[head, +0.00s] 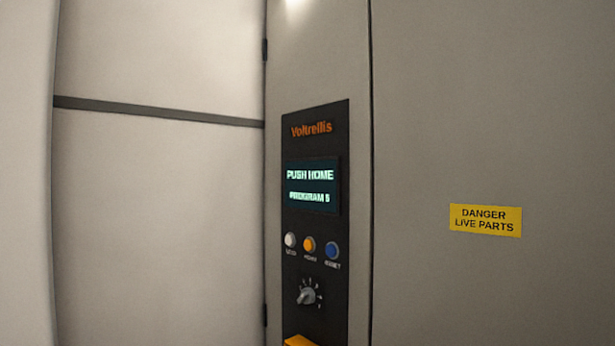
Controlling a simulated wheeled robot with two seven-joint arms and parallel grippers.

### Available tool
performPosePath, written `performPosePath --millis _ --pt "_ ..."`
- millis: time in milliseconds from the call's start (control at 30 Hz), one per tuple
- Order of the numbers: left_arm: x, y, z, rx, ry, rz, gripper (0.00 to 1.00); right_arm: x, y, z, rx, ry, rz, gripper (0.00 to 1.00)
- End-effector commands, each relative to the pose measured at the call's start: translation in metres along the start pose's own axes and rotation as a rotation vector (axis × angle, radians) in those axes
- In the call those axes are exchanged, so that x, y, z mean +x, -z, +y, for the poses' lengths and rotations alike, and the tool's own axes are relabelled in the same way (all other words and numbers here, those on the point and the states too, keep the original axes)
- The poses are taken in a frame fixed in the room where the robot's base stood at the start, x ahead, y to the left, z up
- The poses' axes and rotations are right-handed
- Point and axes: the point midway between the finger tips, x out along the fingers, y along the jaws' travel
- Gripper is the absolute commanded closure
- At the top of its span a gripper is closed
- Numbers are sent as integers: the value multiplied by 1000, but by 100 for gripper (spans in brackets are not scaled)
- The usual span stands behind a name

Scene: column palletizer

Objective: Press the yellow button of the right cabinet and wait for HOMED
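The right cabinet (318,60) stands in the middle of the head view with a black control panel (338,270) marked "Voltrellis". The yellow button (309,244) sits in the row under the display, between a white button (290,240) on its left and a blue button (332,250) on its right. The display (311,186) reads "PUSH HOME" and, below it, "PROGRAM 5". Nothing touches the buttons. Neither of my grippers shows in the head view.
A rotary knob (307,293) is below the buttons. A yellow-orange part (299,341) shows at the bottom edge. A "DANGER LIVE PARTS" label (486,220) is on the grey surface to the right. Pale panels with a dark strip (160,111) are at left. The space before the panel looks clear.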

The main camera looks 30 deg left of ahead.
Motion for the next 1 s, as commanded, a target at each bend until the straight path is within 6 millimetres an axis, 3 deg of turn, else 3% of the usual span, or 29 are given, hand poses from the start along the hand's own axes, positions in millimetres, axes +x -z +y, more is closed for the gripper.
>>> performPosePath --millis 100,1000 --pt "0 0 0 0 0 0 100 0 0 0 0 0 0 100" --pt "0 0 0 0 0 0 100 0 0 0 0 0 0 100"
